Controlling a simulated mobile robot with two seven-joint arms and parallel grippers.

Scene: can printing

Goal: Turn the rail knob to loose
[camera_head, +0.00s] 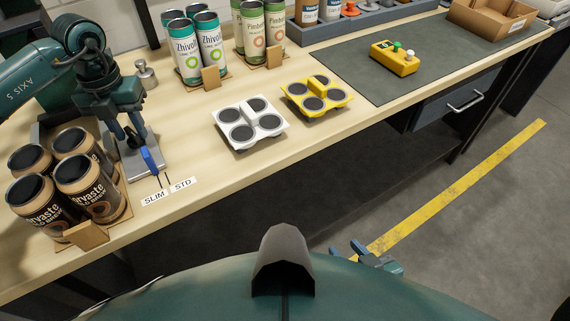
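My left gripper (129,134) points down over a grey metal rail plate (137,165) on the wooden bench. Its two fingers look apart, but I cannot tell whether they touch or hold anything there. No rail knob can be made out clearly; the spot between and under the fingertips is partly hidden. A bright blue piece (151,159) sits at the front of the plate, just right of the fingertips. Labels SLIM (154,198) and STD (183,184) lie in front of it. My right gripper (347,251) is low, off the bench front, with its fingers apart and empty.
Brown cans (88,189) stand in a carrier just left of the plate. A grey metal knobbed piece (145,74) stands behind. A white holder (249,124) and a yellow holder (316,96) sit to the right. Green-topped cans (186,60) stand at the back. Bench right of the labels is clear.

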